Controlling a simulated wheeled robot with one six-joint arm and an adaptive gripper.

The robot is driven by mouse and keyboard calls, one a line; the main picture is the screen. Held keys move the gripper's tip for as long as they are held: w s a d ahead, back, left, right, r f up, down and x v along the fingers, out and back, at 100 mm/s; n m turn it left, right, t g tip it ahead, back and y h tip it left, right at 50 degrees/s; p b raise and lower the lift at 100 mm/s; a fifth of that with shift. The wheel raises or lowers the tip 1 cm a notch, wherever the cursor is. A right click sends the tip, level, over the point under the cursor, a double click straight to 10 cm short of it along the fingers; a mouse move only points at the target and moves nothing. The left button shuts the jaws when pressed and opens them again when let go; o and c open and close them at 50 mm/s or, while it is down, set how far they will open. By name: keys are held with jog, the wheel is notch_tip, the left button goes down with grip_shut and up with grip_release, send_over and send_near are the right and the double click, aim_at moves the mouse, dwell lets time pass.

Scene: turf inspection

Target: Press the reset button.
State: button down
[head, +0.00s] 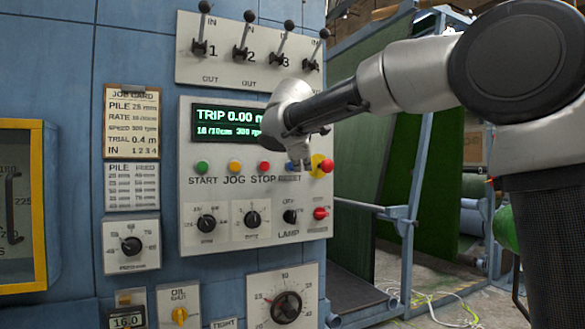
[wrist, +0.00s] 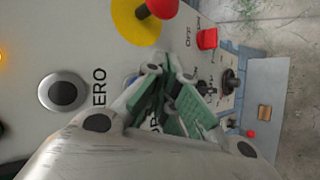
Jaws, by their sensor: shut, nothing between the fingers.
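The control panel (head: 222,240) carries a row of buttons: green START (head: 202,167), yellow JOG (head: 234,166) and red STOP (head: 264,167). The RESET label (head: 290,178) is at the right of this row. The button above it is mostly hidden behind my gripper (head: 300,166), which is shut and empty in front of the panel. In the wrist view my gripper (wrist: 172,105) has its green-padded fingers together.
The red mushroom button on a yellow disc (head: 318,165) is close to the right of my fingers. A red knob (head: 320,213) and the lamp switch (head: 290,216) are below. A dark silver-ringed button (wrist: 62,92) shows left in the wrist view. Levers (head: 249,35) stand above.

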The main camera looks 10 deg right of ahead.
jog(key=shift+w, duration=0.15)
jog(key=shift+w+a, duration=0.1)
jog(key=shift+w, duration=0.2)
jog(key=shift+w+a, duration=0.15)
jog(key=shift+w, duration=0.35)
dwell(1.0)
jog(key=shift+s, duration=0.1)
jog(key=shift+s+d, duration=0.25)
jog(key=shift+s, duration=0.55)
jog(key=s, duration=0.1)
jog(key=s+d, duration=0.1)
jog(key=s, duration=0.2)
jog(key=shift+s+d, duration=0.3)
jog(key=shift+s, duration=0.1)
dwell(0.7)
